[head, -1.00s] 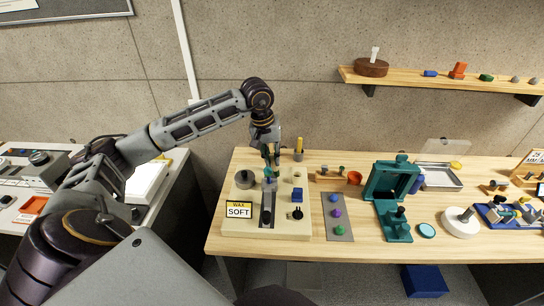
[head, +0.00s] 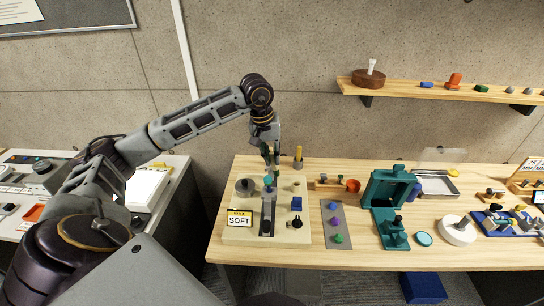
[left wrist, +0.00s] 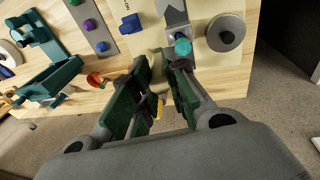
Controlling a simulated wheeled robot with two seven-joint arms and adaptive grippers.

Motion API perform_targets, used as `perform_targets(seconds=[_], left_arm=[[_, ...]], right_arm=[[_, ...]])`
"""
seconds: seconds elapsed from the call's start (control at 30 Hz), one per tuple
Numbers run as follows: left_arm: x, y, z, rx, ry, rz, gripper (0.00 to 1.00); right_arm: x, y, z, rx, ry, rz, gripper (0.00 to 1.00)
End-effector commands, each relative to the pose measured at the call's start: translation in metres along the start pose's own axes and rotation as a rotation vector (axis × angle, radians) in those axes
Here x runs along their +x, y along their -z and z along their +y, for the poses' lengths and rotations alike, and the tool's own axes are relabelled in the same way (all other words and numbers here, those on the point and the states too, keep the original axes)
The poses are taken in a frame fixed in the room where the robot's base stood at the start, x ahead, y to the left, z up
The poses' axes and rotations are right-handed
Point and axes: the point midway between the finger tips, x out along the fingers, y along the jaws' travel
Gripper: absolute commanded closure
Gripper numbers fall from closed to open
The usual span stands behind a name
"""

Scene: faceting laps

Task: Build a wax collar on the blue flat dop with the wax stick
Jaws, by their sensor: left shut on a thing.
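My right gripper is not in view.
A yellow stick (head: 299,152) stands behind.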

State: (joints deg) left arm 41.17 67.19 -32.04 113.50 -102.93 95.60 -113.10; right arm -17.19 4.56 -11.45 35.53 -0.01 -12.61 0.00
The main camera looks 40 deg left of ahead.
Motion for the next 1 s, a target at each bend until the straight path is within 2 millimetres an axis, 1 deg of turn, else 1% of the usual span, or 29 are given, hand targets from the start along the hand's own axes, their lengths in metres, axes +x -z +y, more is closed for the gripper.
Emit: perform_targets(seconds=[0.1,0.4,1.0], left_arm=[[-0.008,0.001,0.001,0.000,0.000,0.001,1.00],[-0.019,0.002,0.003,0.000,0.000,0.001,1.00],[-0.020,0.002,0.003,0.000,0.000,0.000,1.00]], right_arm=[[-0.005,0.000,0.000,0.000,0.000,0.000,0.49],[-0.011,0.001,0.001,0.000,-0.001,0.000,0.49],[-0.011,0.001,0.001,0.000,-0.001,0.000,0.49]])
